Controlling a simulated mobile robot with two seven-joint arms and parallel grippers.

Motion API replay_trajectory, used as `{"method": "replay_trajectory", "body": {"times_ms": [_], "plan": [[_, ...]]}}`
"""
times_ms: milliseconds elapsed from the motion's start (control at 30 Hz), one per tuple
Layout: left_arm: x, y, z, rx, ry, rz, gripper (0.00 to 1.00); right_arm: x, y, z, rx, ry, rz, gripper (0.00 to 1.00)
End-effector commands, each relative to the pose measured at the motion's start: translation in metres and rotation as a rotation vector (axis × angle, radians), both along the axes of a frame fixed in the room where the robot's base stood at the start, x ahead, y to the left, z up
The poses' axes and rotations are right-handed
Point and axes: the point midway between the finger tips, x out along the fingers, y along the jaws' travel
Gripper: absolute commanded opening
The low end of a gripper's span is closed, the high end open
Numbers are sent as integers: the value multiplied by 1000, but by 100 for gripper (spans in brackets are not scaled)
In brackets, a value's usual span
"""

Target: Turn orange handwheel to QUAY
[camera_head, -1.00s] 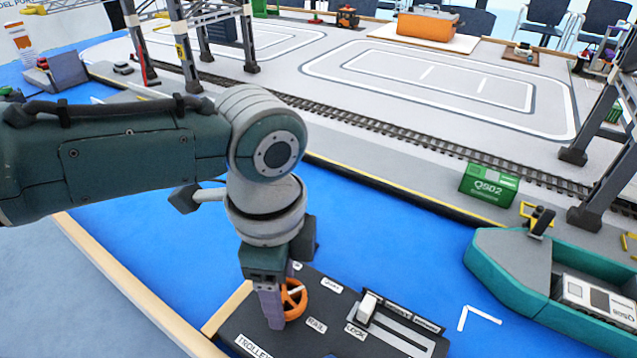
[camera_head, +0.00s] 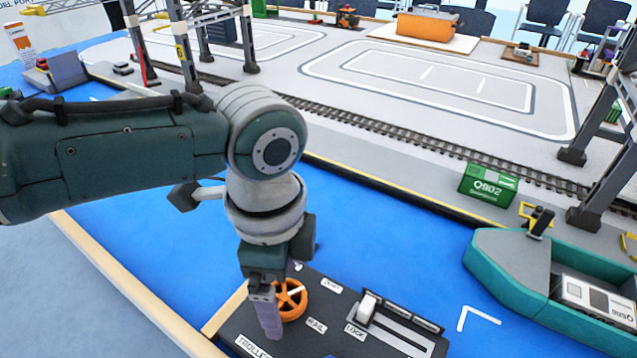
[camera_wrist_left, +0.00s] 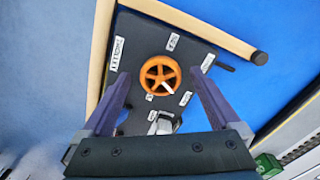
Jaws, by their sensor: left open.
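The orange handwheel (camera_head: 291,299) is a spoked wheel on a black control panel (camera_head: 283,339); it also shows in the left wrist view (camera_wrist_left: 147,74). A white bar on the wheel points to the panel's right in the head view, roughly toward a small label (camera_head: 332,285) that seems to read QUAY. A RAIL label (camera_head: 317,326) lies nearer the front. My left gripper (camera_head: 268,334) points down over the wheel. In the left wrist view its fingers (camera_wrist_left: 160,76) are open, one on each side of the wheel, with visible gaps. My right gripper is out of view.
A white lever (camera_head: 367,305) and the LOCK label (camera_head: 355,331) stand right of the wheel. A teal boat (camera_head: 510,270) and a green container (camera_head: 488,184) are farther right. Gantry legs (camera_head: 590,130) stand beyond. Blue surface between is clear.

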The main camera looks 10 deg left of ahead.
Motion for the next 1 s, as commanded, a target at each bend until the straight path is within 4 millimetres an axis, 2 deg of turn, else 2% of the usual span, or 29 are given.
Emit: {"method": "replay_trajectory", "body": {"times_ms": [300,500,633,1000], "plan": [[1,0,62,-3,-4,-1,96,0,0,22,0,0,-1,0],[1,0,90,-1,-3,0,96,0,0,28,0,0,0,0],[0,0,96,-1,-1,1,96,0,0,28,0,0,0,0],[0,0,96,-1,-1,1,96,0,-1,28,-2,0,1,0]]}}
